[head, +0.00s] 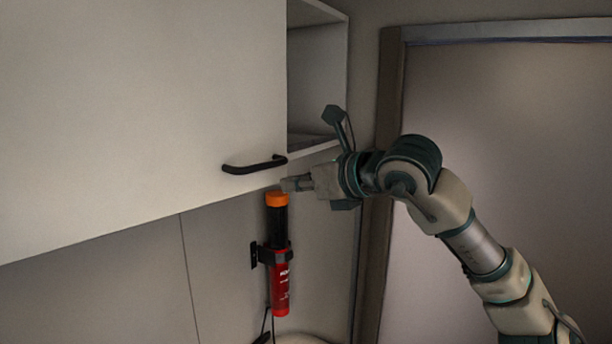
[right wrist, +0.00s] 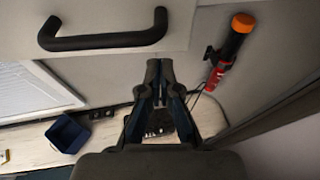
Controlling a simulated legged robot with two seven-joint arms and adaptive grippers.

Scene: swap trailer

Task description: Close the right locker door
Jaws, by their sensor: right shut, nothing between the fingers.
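The pale locker door (head: 140,110) fills the upper left of the head view. The open locker interior (head: 317,85) shows past its right edge, so the door is not flush there. A black bar handle (head: 254,165) sits near the door's lower right corner; it also shows at the top left of the right wrist view (right wrist: 105,41). My right gripper (head: 284,185) is shut and empty, just below and right of the handle. In the right wrist view its fingertips (right wrist: 160,68) are together, near the door's lower edge. Contact with the door cannot be told. My left gripper is not in view.
A red flashlight with an orange cap (head: 279,255) hangs in a wall bracket just below my right gripper. A brown-framed door panel (head: 510,150) stands behind my right arm. A blue bin (right wrist: 68,133) sits on a counter (right wrist: 30,145) below.

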